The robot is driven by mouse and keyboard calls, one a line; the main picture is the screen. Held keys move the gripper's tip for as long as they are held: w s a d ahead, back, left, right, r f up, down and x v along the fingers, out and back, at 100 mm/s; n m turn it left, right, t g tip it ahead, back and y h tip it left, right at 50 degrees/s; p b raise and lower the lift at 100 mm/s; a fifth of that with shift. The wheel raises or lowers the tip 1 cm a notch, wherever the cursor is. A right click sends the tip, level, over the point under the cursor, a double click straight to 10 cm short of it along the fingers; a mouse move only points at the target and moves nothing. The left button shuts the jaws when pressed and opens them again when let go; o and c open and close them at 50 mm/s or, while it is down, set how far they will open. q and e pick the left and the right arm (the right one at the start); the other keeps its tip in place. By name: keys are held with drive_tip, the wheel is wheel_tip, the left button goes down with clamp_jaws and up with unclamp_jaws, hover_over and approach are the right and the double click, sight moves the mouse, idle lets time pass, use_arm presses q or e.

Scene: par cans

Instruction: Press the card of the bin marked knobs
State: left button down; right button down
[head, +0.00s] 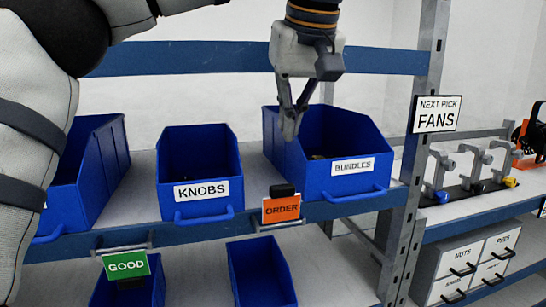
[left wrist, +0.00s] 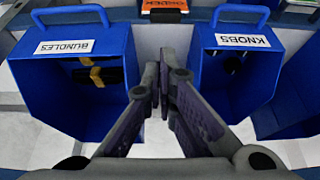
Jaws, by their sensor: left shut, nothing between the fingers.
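The blue bin marked KNOBS (head: 197,150) stands on the upper shelf, its white label (head: 201,191) on its front; in the left wrist view the bin (left wrist: 245,85) is at right, with dark items inside. An orange ORDER card (head: 281,208) hangs on the shelf's front rail between the KNOBS and BUNDLES bins; its edge shows in the left wrist view (left wrist: 165,5). A green GOOD card (head: 127,265) hangs lower, left of the KNOBS label. My left gripper (head: 289,132) is shut and empty, pointing down, behind and above the ORDER card. My right gripper is not in view.
The blue BUNDLES bin (head: 325,140) is right of the KNOBS bin, close to my gripper. Another blue bin (head: 95,165) is at left, partly behind my arm. Blue bins (head: 262,270) stand below. A grey post (head: 412,150) carries a NEXT PICK FANS sign (head: 436,115).

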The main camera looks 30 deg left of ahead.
use_arm(q)
hover_over(282, 204)
drive_tip(key=w+a, duration=0.1)
drive_tip(key=w, duration=0.1)
drive_tip(key=shift+f, duration=4.45)
drive_tip(key=shift+w+a, duration=0.15)
drive_tip(key=shift+a, duration=0.05)
drive_tip(key=shift+w, duration=0.1)
